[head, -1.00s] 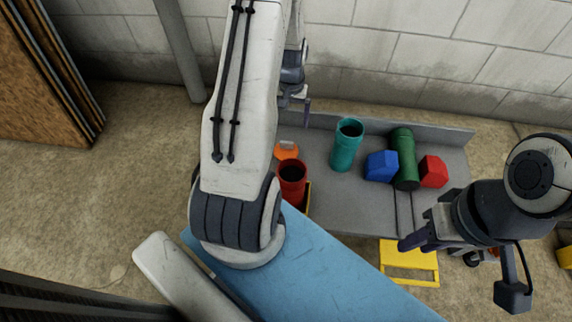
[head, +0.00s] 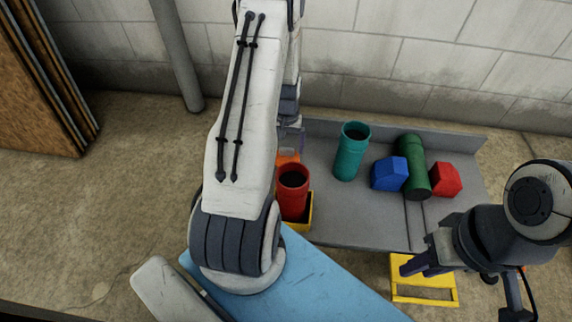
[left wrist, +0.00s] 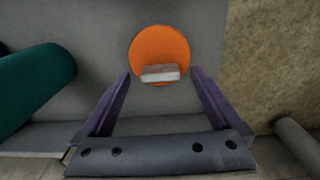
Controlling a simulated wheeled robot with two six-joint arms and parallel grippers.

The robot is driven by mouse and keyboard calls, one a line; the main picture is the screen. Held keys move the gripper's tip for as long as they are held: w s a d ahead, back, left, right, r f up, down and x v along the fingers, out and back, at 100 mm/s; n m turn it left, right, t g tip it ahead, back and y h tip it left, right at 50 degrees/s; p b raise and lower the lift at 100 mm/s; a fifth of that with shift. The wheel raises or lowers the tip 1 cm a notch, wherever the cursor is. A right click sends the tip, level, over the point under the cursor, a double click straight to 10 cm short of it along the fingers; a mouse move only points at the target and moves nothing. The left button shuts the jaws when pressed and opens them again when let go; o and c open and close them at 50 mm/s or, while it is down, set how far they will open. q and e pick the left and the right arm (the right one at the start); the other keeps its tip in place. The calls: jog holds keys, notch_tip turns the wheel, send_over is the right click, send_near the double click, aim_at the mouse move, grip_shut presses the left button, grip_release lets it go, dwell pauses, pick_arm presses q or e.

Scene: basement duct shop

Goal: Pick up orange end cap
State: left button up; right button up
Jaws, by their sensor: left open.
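The orange end cap (left wrist: 160,45) is a flat round disc with a pale grey grip block on top. It lies on the grey bench in the left wrist view. My left gripper (left wrist: 160,76) is open, its purple fingers on either side of the grip block, not visibly touching it. In the head view only a bit of the orange end cap (head: 287,158) shows beside my left arm, and my left gripper (head: 291,136) is partly hidden by the arm. My right gripper (head: 420,262) is at the right, by the bench's front edge; its finger gap is unclear.
A red cylinder (head: 293,192) in a yellow holder (head: 306,217) stands close in front of the cap. A teal cylinder (head: 351,152), blue block (head: 389,174), green cylinder (head: 415,168) and red block (head: 446,180) are farther right. The bench front (head: 355,220) is clear.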

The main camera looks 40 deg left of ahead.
pick_arm(q)
jog(key=shift+f, duration=0.9)
jog(key=shift+r, duration=0.1)
jog(key=c, duration=1.5)
